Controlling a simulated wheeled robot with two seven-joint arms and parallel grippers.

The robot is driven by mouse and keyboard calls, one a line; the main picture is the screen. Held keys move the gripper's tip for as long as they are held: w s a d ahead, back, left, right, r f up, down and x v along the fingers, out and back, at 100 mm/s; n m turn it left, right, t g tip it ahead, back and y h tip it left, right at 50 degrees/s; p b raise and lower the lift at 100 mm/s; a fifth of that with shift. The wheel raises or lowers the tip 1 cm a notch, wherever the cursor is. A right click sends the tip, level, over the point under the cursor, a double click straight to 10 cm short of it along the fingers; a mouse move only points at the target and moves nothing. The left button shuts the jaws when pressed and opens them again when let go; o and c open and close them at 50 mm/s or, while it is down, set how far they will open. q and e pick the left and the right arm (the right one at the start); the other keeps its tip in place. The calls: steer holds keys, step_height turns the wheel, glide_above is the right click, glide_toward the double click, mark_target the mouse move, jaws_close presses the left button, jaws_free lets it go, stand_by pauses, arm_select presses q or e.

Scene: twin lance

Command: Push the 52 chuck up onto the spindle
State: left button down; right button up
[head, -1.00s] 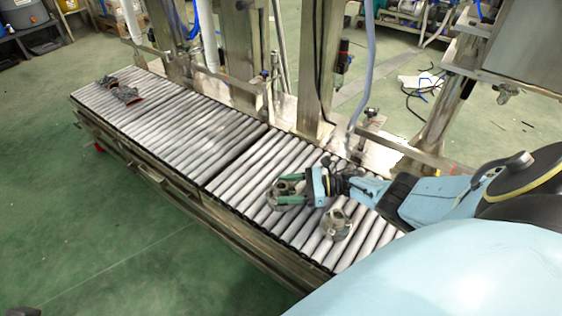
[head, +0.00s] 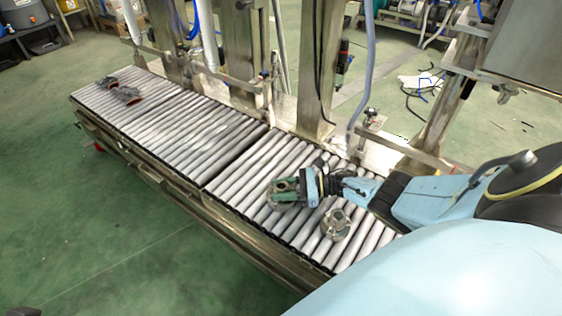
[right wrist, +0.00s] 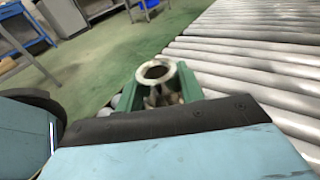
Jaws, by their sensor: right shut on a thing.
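My right gripper (head: 288,190) is over the near part of the roller conveyor. Its green fingers are shut on a grey metal chuck (right wrist: 156,74), whose ring-shaped top and open bore show between the fingers in the right wrist view. In the head view the held chuck (head: 279,204) is partly hidden by the fingers, and I cannot tell whether it touches the rollers. A second grey metal chuck (head: 336,224) stands on the rollers to the right of the gripper. No number can be read on either. The spindle cannot be made out. My left gripper is not in view.
The roller conveyor (head: 215,140) runs to the upper left, with long bare stretches. Dark and reddish pieces (head: 120,90) lie at its far end. Metal posts (head: 318,70) and a grey hose (head: 363,75) stand along its back side. Green floor (head: 90,220) lies in front.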

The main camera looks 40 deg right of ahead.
mark_target(281, 182)
steer(key=shift+r+p, duration=1.25)
steer(key=shift+r, duration=0.35)
steer(key=shift+w, duration=0.1)
